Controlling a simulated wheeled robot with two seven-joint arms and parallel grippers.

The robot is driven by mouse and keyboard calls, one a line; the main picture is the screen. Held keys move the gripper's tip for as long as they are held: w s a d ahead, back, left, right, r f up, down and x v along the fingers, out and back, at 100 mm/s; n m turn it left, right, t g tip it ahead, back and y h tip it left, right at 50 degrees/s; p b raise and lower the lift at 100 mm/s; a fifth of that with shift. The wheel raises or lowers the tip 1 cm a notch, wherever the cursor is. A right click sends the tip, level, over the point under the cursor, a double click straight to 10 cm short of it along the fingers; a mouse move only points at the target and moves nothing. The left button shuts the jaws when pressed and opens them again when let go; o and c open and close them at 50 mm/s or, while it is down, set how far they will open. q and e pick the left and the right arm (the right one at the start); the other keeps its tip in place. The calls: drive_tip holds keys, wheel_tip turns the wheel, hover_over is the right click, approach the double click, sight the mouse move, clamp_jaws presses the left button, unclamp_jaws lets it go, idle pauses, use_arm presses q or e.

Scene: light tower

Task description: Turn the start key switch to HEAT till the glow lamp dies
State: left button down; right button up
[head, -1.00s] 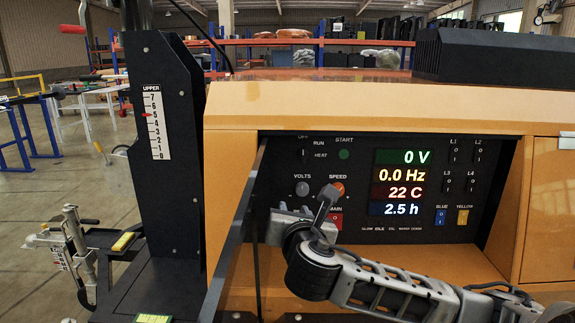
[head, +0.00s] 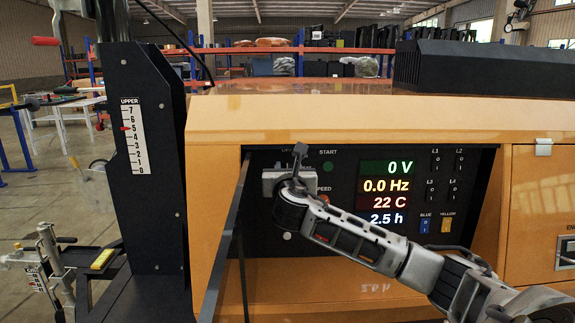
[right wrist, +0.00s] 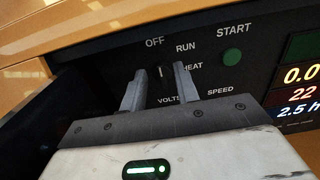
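The start key switch (right wrist: 163,72) is a small dark knob with a light mark, beside the OFF, RUN and HEAT labels in the right wrist view. Its mark points up, roughly toward OFF. My right gripper (right wrist: 159,82) is open, with one finger on each side of the switch; whether they touch it I cannot tell. In the head view my right gripper (head: 278,180) is in front of the panel and hides the switch. The green START button (right wrist: 232,57) is to the right. I cannot pick out a lit glow lamp. My left gripper is not in view.
The panel display (head: 387,191) reads 0 V, 0.0 Hz, 22 C and 2.5 h. An open dark door (head: 226,240) stands left of the panel, close to my right gripper. A black mast (head: 150,160) with a scale stands farther left.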

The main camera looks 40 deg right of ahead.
drive_tip(key=shift+x, duration=1)
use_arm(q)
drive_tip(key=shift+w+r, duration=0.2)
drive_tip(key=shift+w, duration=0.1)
use_arm(e)
clamp_jaws()
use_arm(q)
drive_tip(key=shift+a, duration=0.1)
